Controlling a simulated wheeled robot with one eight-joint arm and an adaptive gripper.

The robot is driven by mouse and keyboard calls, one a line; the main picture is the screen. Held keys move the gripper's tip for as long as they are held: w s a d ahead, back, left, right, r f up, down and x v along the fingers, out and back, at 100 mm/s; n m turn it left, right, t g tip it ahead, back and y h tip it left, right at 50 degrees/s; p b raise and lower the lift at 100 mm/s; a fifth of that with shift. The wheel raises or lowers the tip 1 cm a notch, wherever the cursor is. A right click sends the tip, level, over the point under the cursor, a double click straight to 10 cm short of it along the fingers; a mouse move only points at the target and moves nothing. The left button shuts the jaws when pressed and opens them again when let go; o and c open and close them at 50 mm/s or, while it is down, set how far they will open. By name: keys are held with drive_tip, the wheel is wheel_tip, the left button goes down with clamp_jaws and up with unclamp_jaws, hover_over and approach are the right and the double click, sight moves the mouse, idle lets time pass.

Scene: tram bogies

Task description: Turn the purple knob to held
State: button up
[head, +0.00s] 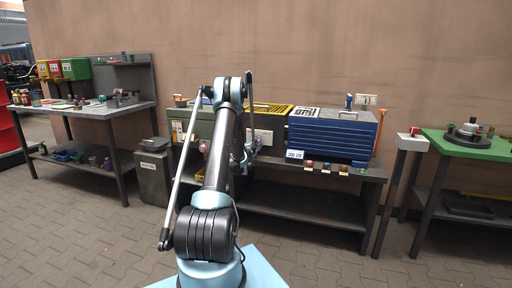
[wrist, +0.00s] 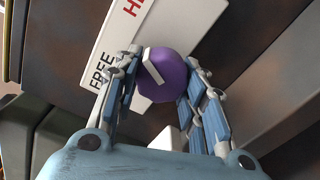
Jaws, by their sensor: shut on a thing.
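The purple knob (wrist: 172,77) is in the middle of the wrist view, with a white pointer bar on its left side. A white label plate (wrist: 165,22) behind it reads "FREE" at the left and a word starting "HE" at the top, cut off by the frame. The bar points up and left; I cannot tell exactly which word it lines up with. My gripper (wrist: 165,62) has one finger on each side of the knob and is shut on it. In the head view my arm hides the knob and most of my gripper.
A dark bench (head: 300,205) along the wall carries a blue drawer cabinet (head: 335,135) and a green case. Left are a grey bin (head: 153,175) and a workbench (head: 95,112). A green-topped table (head: 465,145) stands right. The paved floor in front is clear.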

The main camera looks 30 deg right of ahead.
drive_tip(key=shift+a+m, duration=0.1)
drive_tip(key=shift+m, duration=1.2)
drive_tip(key=o, duration=1.1)
drive_tip(key=v, duration=1.1)
drive_tip(key=shift+s+a, duration=0.25)
drive_tip(key=shift+a, duration=0.1)
